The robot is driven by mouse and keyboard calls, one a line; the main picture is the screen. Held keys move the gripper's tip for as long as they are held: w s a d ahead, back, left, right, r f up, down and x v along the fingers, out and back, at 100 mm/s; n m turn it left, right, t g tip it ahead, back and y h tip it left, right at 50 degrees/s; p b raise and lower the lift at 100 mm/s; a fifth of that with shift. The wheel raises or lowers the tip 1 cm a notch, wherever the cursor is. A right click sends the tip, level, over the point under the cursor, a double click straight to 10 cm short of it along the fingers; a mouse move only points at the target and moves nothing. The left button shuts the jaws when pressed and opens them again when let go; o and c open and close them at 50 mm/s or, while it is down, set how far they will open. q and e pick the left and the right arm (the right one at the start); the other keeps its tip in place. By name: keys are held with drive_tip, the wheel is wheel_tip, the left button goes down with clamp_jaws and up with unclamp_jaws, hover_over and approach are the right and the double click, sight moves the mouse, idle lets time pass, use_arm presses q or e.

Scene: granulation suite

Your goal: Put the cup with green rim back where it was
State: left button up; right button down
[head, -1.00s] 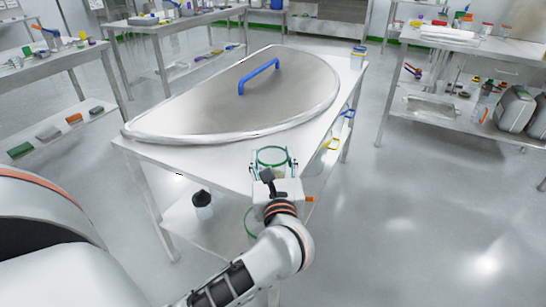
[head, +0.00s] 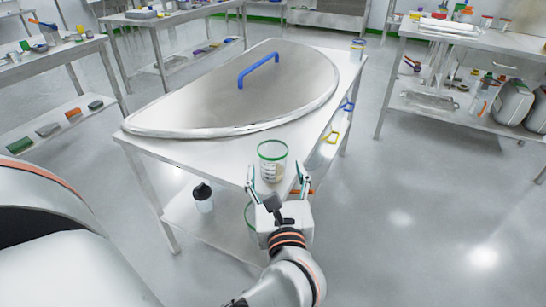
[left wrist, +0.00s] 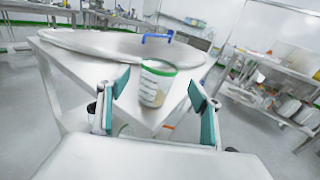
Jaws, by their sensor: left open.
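The cup with green rim (head: 272,158) stands upright near the front corner of the steel table. It is clear, with marks on its side and some pale content at the bottom. It also shows in the left wrist view (left wrist: 154,86), ahead of and between the two fingers. My left gripper (head: 277,188) is open and empty, just in front of the cup on the near side, apart from it. In the left wrist view the fingers (left wrist: 160,115) are spread wide with teal pads. My right gripper is not in view.
A large steel lid with a blue handle (head: 258,70) covers most of the table top (head: 185,152). A small jar (head: 358,48) stands at the far corner. A dark-capped bottle (head: 203,198) is on the lower shelf. Open floor lies to the right.

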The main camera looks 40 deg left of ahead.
use_arm(q)
drive_tip(key=s+d+r+m+t+h, duration=0.5)
drive_tip(key=d+m+t, duration=0.4)
drive_tip(key=m, duration=0.9)
drive_tip(key=s+d+f+m+g+h, duration=0.1)
drive_tip(key=d+f+m+h, duration=0.2)
drive_tip(key=f+m+h, duration=0.5)
drive_tip(key=s+d+f+m+h, duration=0.1)
drive_tip(key=d+m+h, duration=0.25)
drive_tip(key=m, duration=0.75)
drive_tip(key=s+a+f+m+g, duration=0.1)
drive_tip(key=s+f+m+g, duration=0.2)
drive_tip(key=f, duration=0.4)
drive_tip(key=s+a+f+m+g, duration=0.1)
drive_tip(key=s+f+m+g, duration=0.2)
drive_tip(key=f+m, duration=0.3)
drive_tip(key=s+a+f+m+g+y, duration=0.1)
drive_tip(key=s+f+m+g, duration=0.3)
drive_tip(key=f, duration=0.6)
drive_tip(key=shift+s+a+f+m, duration=0.3)
drive_tip(key=shift+s+a, duration=0.1)
drive_tip(key=shift+s, duration=0.35)
drive_tip(key=shift+r, duration=0.1)
